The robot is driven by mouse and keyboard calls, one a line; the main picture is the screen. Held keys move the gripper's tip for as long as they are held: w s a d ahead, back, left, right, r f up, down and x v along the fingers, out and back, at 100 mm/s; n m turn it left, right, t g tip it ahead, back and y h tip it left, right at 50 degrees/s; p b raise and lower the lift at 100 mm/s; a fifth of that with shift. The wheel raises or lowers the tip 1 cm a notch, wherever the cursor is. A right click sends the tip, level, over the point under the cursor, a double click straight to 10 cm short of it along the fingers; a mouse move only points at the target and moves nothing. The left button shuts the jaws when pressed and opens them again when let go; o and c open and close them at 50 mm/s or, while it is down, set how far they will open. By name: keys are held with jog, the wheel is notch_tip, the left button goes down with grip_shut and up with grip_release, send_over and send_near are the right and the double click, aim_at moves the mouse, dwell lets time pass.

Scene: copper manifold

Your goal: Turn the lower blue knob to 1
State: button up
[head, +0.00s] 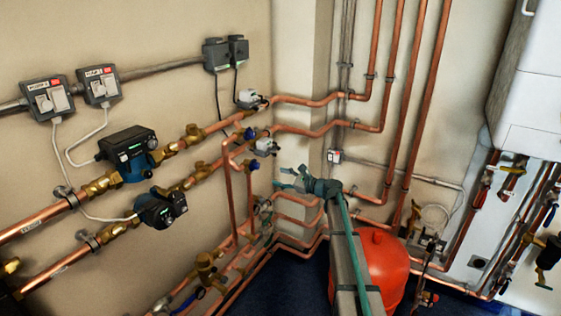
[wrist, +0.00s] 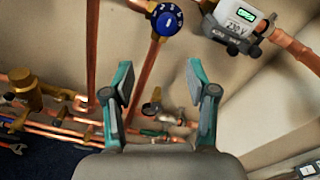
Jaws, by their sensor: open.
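Two blue knobs sit one above the other on the copper pipework in the head view: an upper one (head: 249,133) and the lower blue knob (head: 254,164). In the wrist view one blue knob with white markings (wrist: 167,21) faces me near the top, on a copper pipe; it looks like the lower one. Its setting is too small to read surely. My gripper (head: 289,181) is to the right of and slightly below the lower knob in the head view. In the wrist view my gripper (wrist: 161,82) is open and empty, its fingers apart and below the knob, not touching it.
A white actuator with a green display (wrist: 238,18) sits right of the knob. Vertical copper pipes run close by the fingers. Lower pipes and a brass valve (wrist: 27,93) lie to the left. A red tank (head: 385,262) stands beside my arm.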

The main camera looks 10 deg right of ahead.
aim_at(259, 167)
jog(key=w+a, duration=0.2)
jog(key=w+a+m+p, duration=0.1)
jog(key=w+a, duration=0.2)
jog(key=w+a+r+m+p, duration=0.1)
jog(key=w+a, duration=0.1)
jog(key=shift+w+a+t, duration=0.2)
jog(key=shift+w+t, duration=0.2)
dwell(0.3)
grip_shut()
